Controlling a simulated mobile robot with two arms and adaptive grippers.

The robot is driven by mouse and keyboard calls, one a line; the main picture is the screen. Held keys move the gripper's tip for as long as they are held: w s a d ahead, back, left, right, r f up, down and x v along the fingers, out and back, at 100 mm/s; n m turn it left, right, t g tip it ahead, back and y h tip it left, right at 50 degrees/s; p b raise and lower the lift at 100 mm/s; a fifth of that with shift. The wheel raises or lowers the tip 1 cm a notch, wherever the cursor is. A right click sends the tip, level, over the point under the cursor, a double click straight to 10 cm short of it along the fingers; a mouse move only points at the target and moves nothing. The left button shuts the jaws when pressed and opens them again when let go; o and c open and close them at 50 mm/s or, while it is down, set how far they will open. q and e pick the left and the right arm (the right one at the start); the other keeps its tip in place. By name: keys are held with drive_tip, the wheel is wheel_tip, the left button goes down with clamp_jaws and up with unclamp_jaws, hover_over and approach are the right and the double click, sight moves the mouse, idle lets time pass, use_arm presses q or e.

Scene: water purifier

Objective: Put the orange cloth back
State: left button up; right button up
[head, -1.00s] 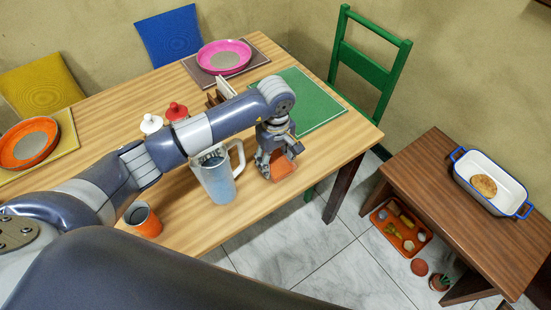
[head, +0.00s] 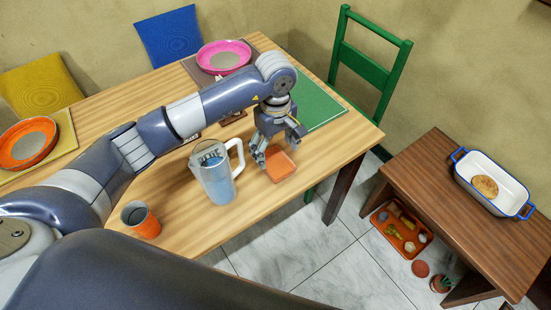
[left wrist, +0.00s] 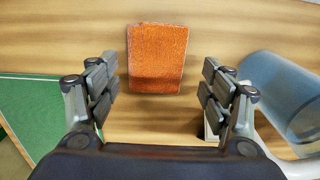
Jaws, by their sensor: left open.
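The orange cloth (head: 281,166) lies flat on the wooden table near its right front edge, just right of the pitcher. My left gripper (head: 279,150) is open above the cloth's far side, apart from it. In the left wrist view the cloth (left wrist: 157,58) lies flat beyond and between the two open fingers (left wrist: 160,85), with nothing held. My right gripper is not in view.
A clear pitcher of blue liquid (head: 217,178) stands close left of the gripper and also shows in the left wrist view (left wrist: 282,90). A green placemat (head: 318,108) lies behind. An orange cup (head: 141,220) stands further left.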

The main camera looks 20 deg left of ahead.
sight(275, 162)
use_arm(q)
wheel_tip(275, 162, up, 7)
drive_tip(key=shift+f+b, duration=0.2)
drive_tip(key=shift+b, duration=0.2)
